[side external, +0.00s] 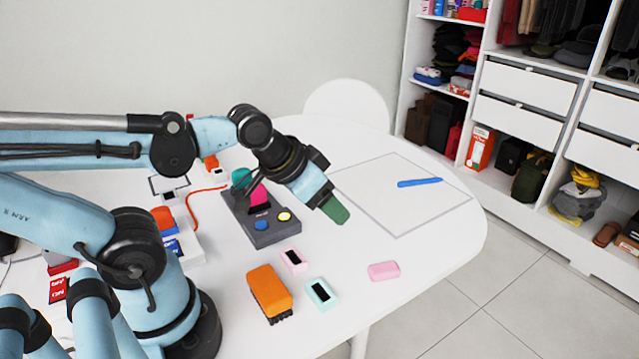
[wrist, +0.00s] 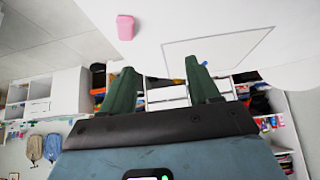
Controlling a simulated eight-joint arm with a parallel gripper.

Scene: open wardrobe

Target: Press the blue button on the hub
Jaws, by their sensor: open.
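The hub (side external: 258,229) is a dark grey box on the white table in the side view. A blue button (side external: 261,225) and a yellow button (side external: 285,216) are on its top near the front edge. Pink and teal pieces stand at its back end. My gripper (side external: 337,211) has green fingers and is above the table, to the right of the hub, pointing down and right. In the wrist view my gripper (wrist: 158,80) shows its two fingers apart with nothing between them. The hub is not in the wrist view.
On the white table (side external: 430,255) are an orange block (side external: 269,292), a pink-and-white block (side external: 294,260), a mint block (side external: 321,294) and a pink block (side external: 384,271). A blue stick (side external: 420,182) lies in a marked square. A red cable (side external: 190,205) runs left of the hub.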

